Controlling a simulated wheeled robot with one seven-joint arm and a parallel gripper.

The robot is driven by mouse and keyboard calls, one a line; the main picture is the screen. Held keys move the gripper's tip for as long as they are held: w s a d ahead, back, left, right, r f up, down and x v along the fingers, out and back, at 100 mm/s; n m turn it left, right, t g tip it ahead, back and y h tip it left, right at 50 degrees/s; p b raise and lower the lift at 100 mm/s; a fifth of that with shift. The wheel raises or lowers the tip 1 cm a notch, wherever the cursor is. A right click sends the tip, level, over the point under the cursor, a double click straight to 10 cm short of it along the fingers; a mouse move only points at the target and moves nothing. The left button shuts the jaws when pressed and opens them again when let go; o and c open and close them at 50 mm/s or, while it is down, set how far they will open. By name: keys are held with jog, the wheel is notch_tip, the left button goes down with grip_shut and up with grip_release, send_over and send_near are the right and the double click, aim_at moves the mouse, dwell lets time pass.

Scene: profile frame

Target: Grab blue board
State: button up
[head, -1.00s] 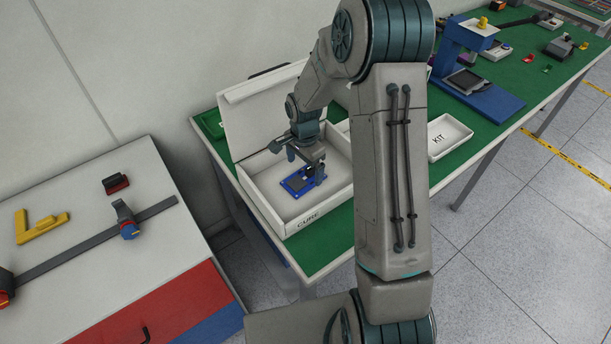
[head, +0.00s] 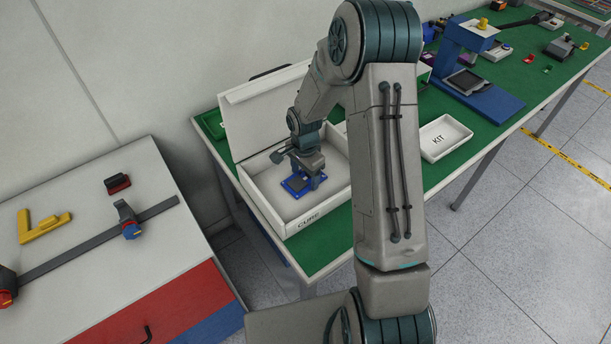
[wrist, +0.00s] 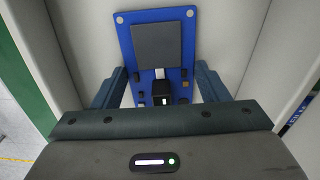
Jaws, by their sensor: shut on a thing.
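The blue board (head: 296,186) lies inside the white box marked CURE (head: 277,217). In the wrist view the board (wrist: 187,50) carries a dark grey square and several small dark parts, with round holes at its corners. My gripper (head: 302,180) is down in the box over the board's near part. In the wrist view my gripper (wrist: 162,90) has one finger on each side of the board and is shut on it. The fingertips' contact with the board's edges is partly hidden.
The CURE box's raised lid (head: 262,112) stands behind it. A white KIT tray (head: 446,137) sits to the right on the green table. A blue stand (head: 480,85) is farther right. A grey bench (head: 90,215) with a yellow part (head: 42,226) is at left.

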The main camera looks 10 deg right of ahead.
aim_at(308, 179)
jog(key=shift+r, duration=0.55)
jog(key=r, duration=0.1)
jog(key=r+b, duration=0.1)
jog(key=r, duration=0.1)
jog(key=shift+s+d+r, duration=0.1)
jog(key=shift+d+r, duration=0.1)
jog(key=shift+d, duration=0.2)
jog(key=s+d+r+b, duration=0.1)
jog(key=s+d+r, duration=0.1)
jog(key=d, duration=0.3)
jog(key=s+d+r+b, duration=0.1)
jog(key=s+d+r, duration=0.1)
jog(key=d+r, duration=0.2)
jog(key=shift+s+d+r, duration=0.25)
jog(key=shift+d, duration=0.2)
